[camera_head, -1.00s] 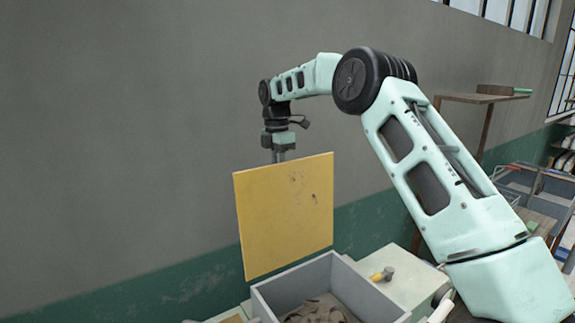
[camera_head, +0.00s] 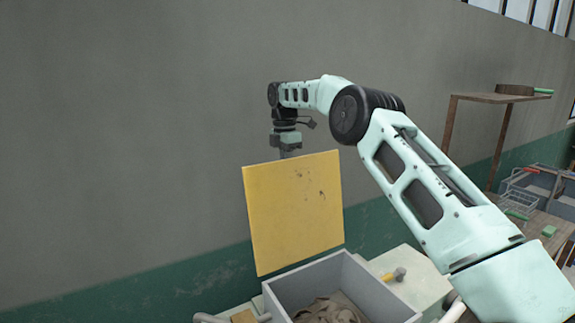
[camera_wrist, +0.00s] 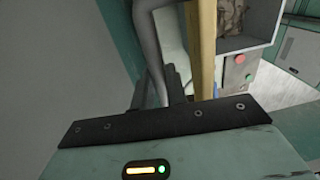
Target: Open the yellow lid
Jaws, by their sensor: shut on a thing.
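The yellow lid (camera_head: 295,212) stands nearly upright at the back of the grey box (camera_head: 380,287) in the head view, with dark specks on its face. The box is open below it, with brown clay trimmings (camera_head: 328,311) inside. My gripper (camera_wrist: 165,88) is behind the lid, mostly hidden by it in the head view. In the wrist view it is shut on a curved grey bar (camera_wrist: 148,35), which looks like the lid's handle. The lid also shows there edge-on (camera_wrist: 203,50), just right of the bar. The exact contact of the fingertips is hard to see.
A grey wall (camera_head: 120,130) with a green lower band rises close behind the lid. A wooden shelf (camera_head: 500,97) and crates stand farther right. The wrist view shows a red button (camera_wrist: 239,59) on the box's side.

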